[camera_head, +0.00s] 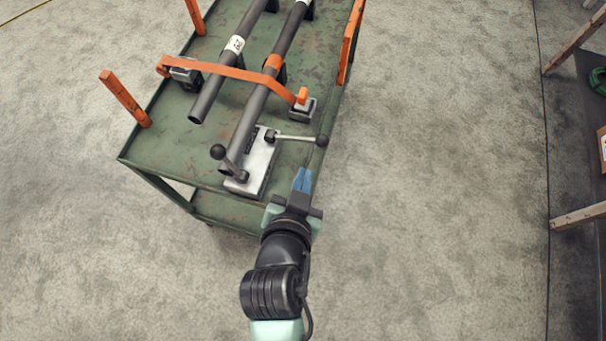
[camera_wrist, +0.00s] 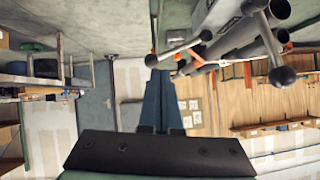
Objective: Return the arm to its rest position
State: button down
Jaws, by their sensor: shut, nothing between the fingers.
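My gripper (camera_head: 302,180) shows in the head view with its blue fingers together and nothing between them. It is at the near right corner of a green cart (camera_head: 150,160), beside a metal clamp block (camera_head: 262,165) and apart from it. In the wrist view the blue fingers (camera_wrist: 158,95) are also closed and empty. The block has two levers with black ball knobs (camera_head: 321,141); one knob shows large in the wrist view (camera_wrist: 283,76). My arm reaches up from the bottom of the head view.
Two dark pipes (camera_head: 222,92) lie along the cart, crossed by an orange strap (camera_head: 225,71). Orange posts (camera_head: 125,99) stand at the cart's edges. A shelf with wooden legs (camera_head: 577,215) is at far right. The concrete floor (camera_head: 440,160) between is clear.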

dwell(0.5)
jog(key=w+r+n+t+y+p, duration=0.15)
jog(key=w+r+t, duration=0.35)
jog(key=r, duration=1)
jog(key=w+r+t+h+p, duration=0.15)
jog(key=w+r, duration=0.55)
jog(key=r, duration=0.9)
jog(key=s+r+n+t+p, duration=0.1)
jog(key=s+r+t, duration=0.2)
jog(key=r, duration=0.8)
jog(key=s+r+n+t+y+p, duration=0.1)
jog(key=s+r+t, duration=0.2)
jog(key=r, duration=0.8)
jog(key=s+r+n+t+y+p, duration=0.1)
jog(key=s+r+t, duration=0.2)
jog(key=r, duration=0.8)
jog(key=shift+s+a+r+t, duration=0.2)
jog(key=shift+s+r+t, duration=0.05)
jog(key=shift+t, duration=0.1)
